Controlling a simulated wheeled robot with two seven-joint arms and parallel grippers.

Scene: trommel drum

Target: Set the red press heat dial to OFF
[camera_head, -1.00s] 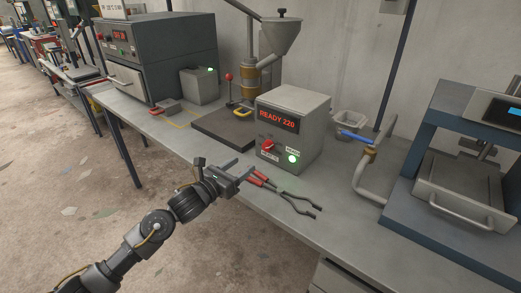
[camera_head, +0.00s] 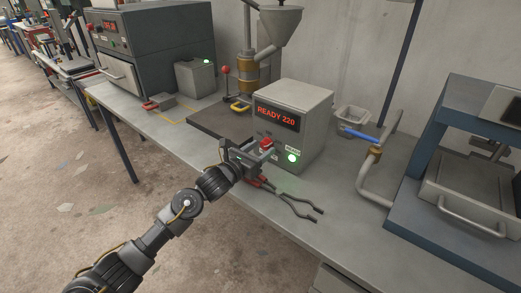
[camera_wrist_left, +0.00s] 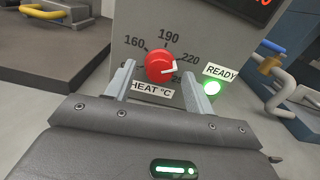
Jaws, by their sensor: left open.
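The red heat dial (camera_wrist_left: 159,66) sits on the front of the grey control box (camera_head: 300,97). In the left wrist view its white pointer mark points right, just below the 220 label. Labels 160, 190 and 220 show, with a partly hidden one at lower right; the OFF mark cannot be made out. My left gripper (camera_wrist_left: 163,80) is open, its two fingers on either side of the dial's lower part; I cannot tell whether they touch it. In the head view my left gripper (camera_head: 258,151) is at the box front, partly covering the dial (camera_head: 266,143). My right gripper is not in view.
The box display (camera_head: 277,116) reads READY 220, and a green READY lamp (camera_head: 292,157) glows right of the dial. Red-handled tongs (camera_head: 293,204) lie on the bench below. A press with a funnel stands behind left; a blue-framed machine (camera_head: 420,178) stands right.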

